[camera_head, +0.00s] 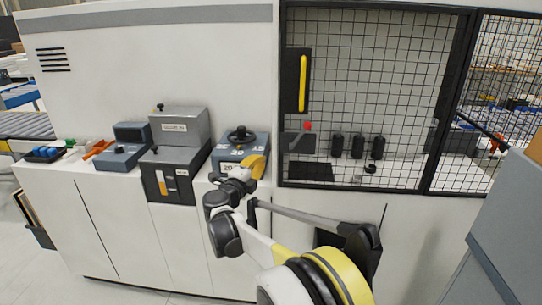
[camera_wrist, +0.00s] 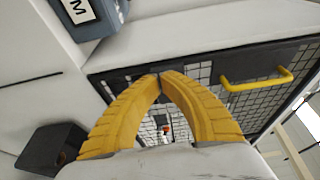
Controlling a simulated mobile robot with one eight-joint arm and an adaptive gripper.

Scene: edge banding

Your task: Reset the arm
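My arm reaches from the lower middle of the head view toward the machine counter. My gripper (camera_head: 258,166) has yellow fingers and appears in front of the right part of a blue-grey box with a black knob (camera_head: 240,136). In the wrist view, the two curved yellow fingers of my gripper (camera_wrist: 161,76) come together at their tips, with nothing seen between the tips. A blue-grey box with a white "M" label (camera_wrist: 78,11) is at the upper left there, apart from the fingers.
A mesh door (camera_head: 375,60) with a yellow handle (camera_head: 302,82) stands right of the gripper; the handle also shows in the wrist view (camera_wrist: 258,84). Grey control boxes (camera_head: 180,127) stand to the left on the white cabinet (camera_head: 110,215). A dark block (camera_wrist: 48,150) juts out at lower left.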

